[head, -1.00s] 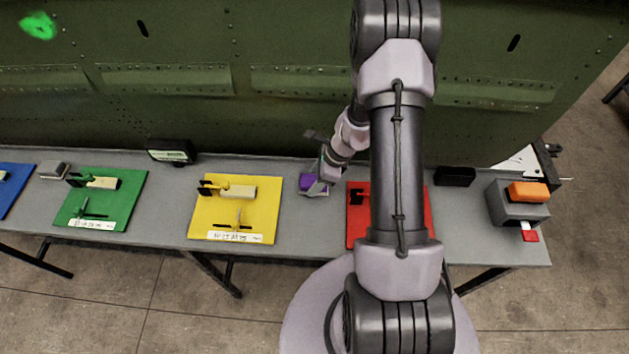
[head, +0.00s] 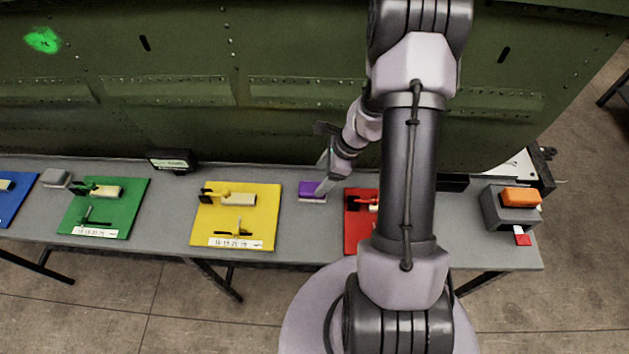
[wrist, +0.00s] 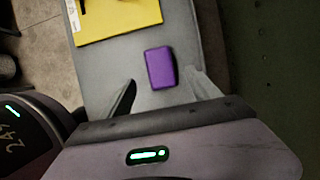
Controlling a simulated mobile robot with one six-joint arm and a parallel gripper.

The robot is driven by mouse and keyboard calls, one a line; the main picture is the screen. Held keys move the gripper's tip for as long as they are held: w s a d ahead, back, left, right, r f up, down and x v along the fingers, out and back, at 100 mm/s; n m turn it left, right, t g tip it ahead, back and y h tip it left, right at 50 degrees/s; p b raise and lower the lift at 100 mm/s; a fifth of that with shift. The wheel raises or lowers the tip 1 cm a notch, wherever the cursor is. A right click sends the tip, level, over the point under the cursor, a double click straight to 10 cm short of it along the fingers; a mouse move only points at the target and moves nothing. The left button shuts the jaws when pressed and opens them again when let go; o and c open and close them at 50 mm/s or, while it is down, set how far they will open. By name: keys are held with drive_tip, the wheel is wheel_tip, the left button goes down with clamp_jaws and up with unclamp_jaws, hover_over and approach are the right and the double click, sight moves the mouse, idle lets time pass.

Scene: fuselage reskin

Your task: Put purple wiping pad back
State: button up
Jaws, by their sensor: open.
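The purple wiping pad (head: 312,189) lies on the grey bench between the yellow board and the red board. In the wrist view the purple pad (wrist: 160,68) lies flat just beyond my fingertips, roughly between them. My gripper (wrist: 163,88) is open and empty, with a finger to each side and no contact visible. In the head view my gripper (head: 325,186) is at the right side of the pad and partly overlaps it. The exact height of the fingers above the bench cannot be told.
The yellow board (head: 264,215) with tools is left of the pad, the red board (head: 356,235) right of it, partly behind my arm. A grey box (head: 495,213) with an orange block (head: 521,197) stands far right. The green fuselage panel (head: 250,110) rises behind the bench.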

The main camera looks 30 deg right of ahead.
drive_tip(key=a+r+n, duration=0.3)
drive_tip(key=r+n, duration=0.1)
drive_tip(key=r, duration=0.6)
drive_tip(key=a+r+n, duration=0.3)
drive_tip(key=a+r, duration=0.1)
drive_tip(key=r, duration=0.6)
drive_tip(key=s+a+r+n+t+h, duration=0.2)
drive_tip(key=s+a+r+n+t, duration=0.1)
drive_tip(key=s+a+r+n, duration=1.05)
wheel_tip(320, 180, down, 15)
drive_tip(key=s+d+b, duration=0.2)
drive_tip(key=b, duration=1.2)
